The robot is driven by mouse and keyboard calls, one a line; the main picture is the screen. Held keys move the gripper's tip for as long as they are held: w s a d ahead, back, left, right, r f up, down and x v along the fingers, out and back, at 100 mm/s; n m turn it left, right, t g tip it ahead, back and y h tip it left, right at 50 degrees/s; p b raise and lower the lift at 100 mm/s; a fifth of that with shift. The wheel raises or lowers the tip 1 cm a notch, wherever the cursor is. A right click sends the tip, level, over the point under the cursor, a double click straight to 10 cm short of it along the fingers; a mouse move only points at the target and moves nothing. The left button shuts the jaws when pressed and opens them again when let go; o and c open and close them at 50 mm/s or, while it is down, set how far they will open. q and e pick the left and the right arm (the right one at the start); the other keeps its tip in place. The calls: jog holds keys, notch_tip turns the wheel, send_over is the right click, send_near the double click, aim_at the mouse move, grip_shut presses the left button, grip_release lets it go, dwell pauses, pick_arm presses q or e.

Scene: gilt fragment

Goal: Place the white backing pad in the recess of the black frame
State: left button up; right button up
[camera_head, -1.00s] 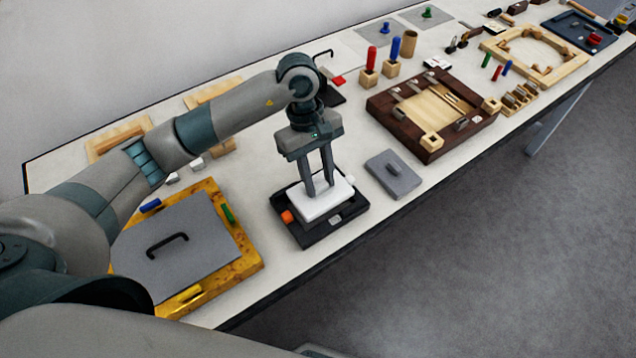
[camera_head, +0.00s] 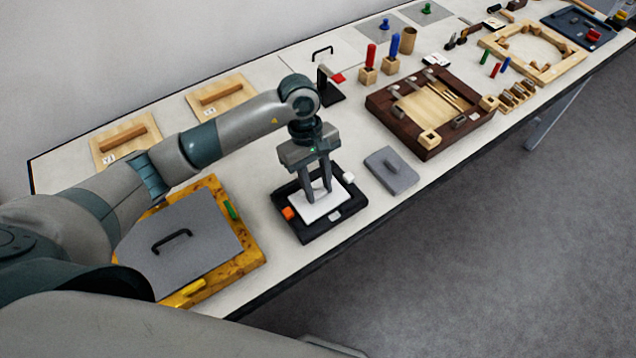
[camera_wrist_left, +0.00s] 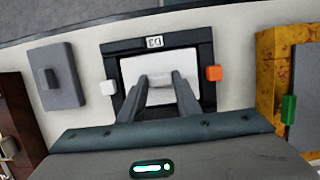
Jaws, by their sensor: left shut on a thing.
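The white backing pad (camera_head: 312,213) lies flat, low inside the black frame (camera_head: 308,237). My left gripper (camera_head: 319,198) points down over the middle of the pad and is shut on its raised white middle part, which shows between the fingertips in the left wrist view. There the pad (camera_wrist_left: 188,62) is surrounded by the black rim (camera_wrist_left: 206,90), and its edges look roughly parallel to the rim. Whether it rests on the recess floor cannot be told. The fingers and palm hide part of the pad and the near rim. My right gripper is not in view.
The frame carries an orange block (camera_head: 289,213) and a white block (camera_head: 348,177) at its sides. A grey plate with a knob (camera_head: 391,172) lies to the right. A yellow wooden frame with a grey lid (camera_head: 180,245) lies to the left. The table's front edge is close.

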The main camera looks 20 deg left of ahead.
pick_arm(q)
jog(key=shift+f, duration=0.15)
jog(key=o, duration=1)
jog(key=shift+r, duration=0.3)
jog(key=shift+b+v, duration=2.8)
jog(key=shift+v, duration=3.1)
jog(key=shift+w, duration=0.1)
